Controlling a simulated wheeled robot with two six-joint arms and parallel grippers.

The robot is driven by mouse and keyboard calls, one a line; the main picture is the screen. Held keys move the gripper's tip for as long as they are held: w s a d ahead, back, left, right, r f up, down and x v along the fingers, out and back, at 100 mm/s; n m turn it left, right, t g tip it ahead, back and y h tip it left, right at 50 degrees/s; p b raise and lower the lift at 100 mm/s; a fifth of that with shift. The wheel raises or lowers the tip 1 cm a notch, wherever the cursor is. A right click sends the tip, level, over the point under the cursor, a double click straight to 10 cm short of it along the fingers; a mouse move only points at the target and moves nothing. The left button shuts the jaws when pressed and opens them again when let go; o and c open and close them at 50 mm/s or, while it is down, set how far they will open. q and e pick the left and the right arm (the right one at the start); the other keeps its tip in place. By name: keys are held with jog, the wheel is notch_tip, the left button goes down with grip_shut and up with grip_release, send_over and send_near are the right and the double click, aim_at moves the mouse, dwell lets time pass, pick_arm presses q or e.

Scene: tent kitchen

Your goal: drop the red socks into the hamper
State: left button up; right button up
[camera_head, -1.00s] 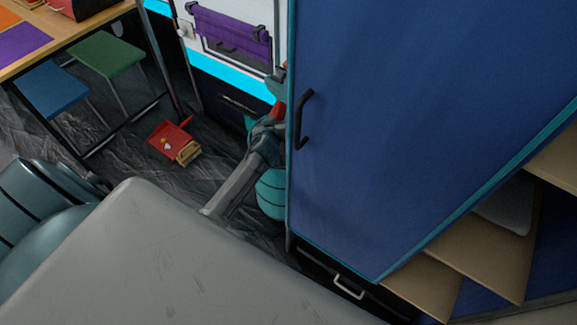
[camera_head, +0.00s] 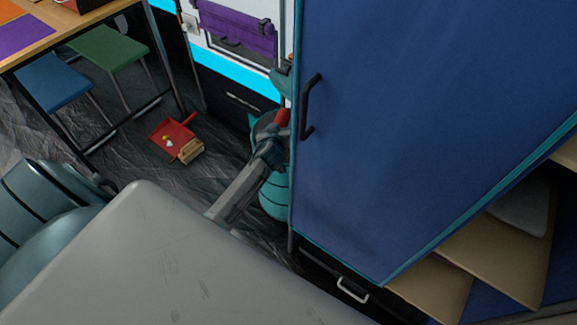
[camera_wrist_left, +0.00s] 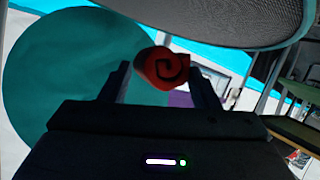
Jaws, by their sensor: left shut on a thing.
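The rolled red socks (camera_wrist_left: 162,68) sit between the fingers of my left gripper (camera_wrist_left: 158,85) in the left wrist view. In the head view the red socks (camera_head: 283,117) show at the end of my left arm, beside the tall blue cabinet. My left gripper (camera_head: 276,136) is shut on them. A teal rounded container, seemingly the hamper (camera_head: 274,196), stands on the floor behind my left arm, partly hidden by the arm and cabinet. A large teal disc (camera_wrist_left: 70,75) fills the left of the wrist view; I cannot tell which part it is. My right gripper is not in view.
The blue cabinet (camera_head: 420,120) with its black handle (camera_head: 309,106) stands close to the gripper's right. A red dustpan (camera_head: 172,137) with a brush lies on the floor. Blue (camera_head: 52,80) and green (camera_head: 108,46) stools stand by the table at upper left.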

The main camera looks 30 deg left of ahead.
pick_arm(q)
jog(key=o, duration=1.2)
jog(key=shift+s+d, duration=0.1)
jog(key=shift+s, duration=0.05)
